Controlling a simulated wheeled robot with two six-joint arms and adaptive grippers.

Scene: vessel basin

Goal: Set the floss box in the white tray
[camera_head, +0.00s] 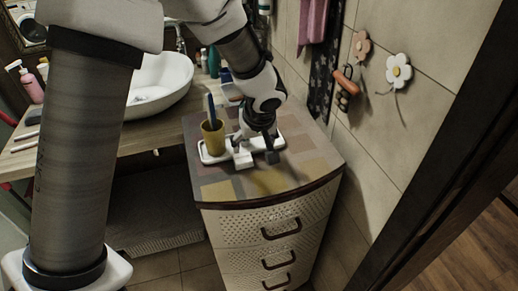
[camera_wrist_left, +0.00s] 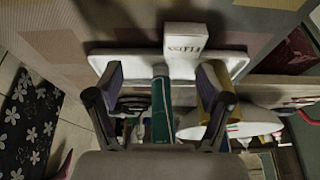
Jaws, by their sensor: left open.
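The white floss box (camera_wrist_left: 187,37), with dark lettering, shows in the wrist view just beyond my left fingertips, not between them. It overlaps the rim of the white tray (camera_wrist_left: 130,65); I cannot tell whether it rests inside or on the edge. In the head view the floss box (camera_head: 243,159) is at the front side of the white tray (camera_head: 298,141), beside my left gripper (camera_head: 257,151). The left gripper (camera_wrist_left: 163,76) is open above the tray, fingers apart. My right gripper is not in view.
A mustard cup (camera_head: 213,137) with a blue toothbrush (camera_head: 211,107) stands at the tray's left end, close to my gripper. A green item (camera_wrist_left: 160,105) shows between the fingers in the wrist view. The patterned cabinet top (camera_head: 222,190) is clear in front. A tiled wall (camera_head: 385,125) bounds the right.

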